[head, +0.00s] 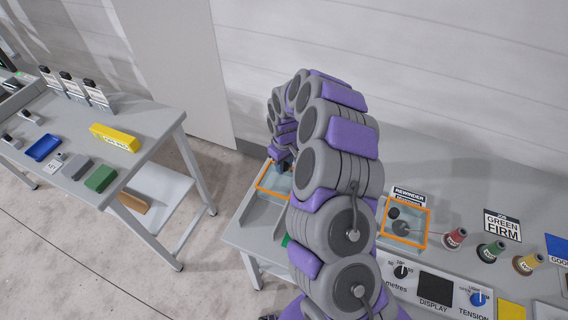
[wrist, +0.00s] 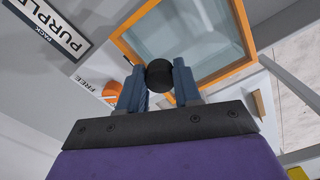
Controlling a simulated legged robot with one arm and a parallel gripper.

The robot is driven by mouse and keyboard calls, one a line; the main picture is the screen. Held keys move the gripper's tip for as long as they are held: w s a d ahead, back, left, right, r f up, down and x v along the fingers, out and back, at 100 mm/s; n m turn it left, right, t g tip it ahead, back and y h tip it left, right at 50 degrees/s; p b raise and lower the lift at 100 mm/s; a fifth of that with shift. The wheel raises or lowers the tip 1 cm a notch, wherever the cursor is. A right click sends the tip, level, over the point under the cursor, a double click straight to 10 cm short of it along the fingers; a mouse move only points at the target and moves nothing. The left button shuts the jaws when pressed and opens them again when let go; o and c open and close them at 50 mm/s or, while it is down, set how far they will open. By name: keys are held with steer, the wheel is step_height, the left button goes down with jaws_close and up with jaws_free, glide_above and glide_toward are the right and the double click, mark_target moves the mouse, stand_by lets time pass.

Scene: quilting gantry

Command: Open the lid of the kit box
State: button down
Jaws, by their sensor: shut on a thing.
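The kit box shows in the head view as a clear box with an orange-framed lid (head: 264,189) at the left end of the right bench. My arm hides much of it. In the wrist view the orange-framed clear lid (wrist: 195,33) fills the upper middle. My gripper (wrist: 159,84) is shut on a black round knob (wrist: 158,70) at the near edge of that lid. In the head view my gripper (head: 281,165) is small, at the far end of my arm, over the box. I cannot tell how far the lid is raised.
Floor shows between the benches.

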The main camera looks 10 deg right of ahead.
steer(key=s+a, duration=0.2)
steer(key=s+a+p, duration=0.1)
steer(key=s+a, duration=0.1)
steer(key=s, duration=0.1)
steer(key=s+a+p, duration=0.1)
steer(key=s+a, duration=0.1)
steer(key=s, duration=0.1)
steer(key=shift+s, duration=0.15)
stand_by(0.3)
steer(key=c, duration=0.8)
jaws_free()
step_height(320, 180, up, 17)
steer(key=p, duration=0.2)
steer(key=shift+r+p, duration=0.15)
steer(key=shift+p, duration=0.25)
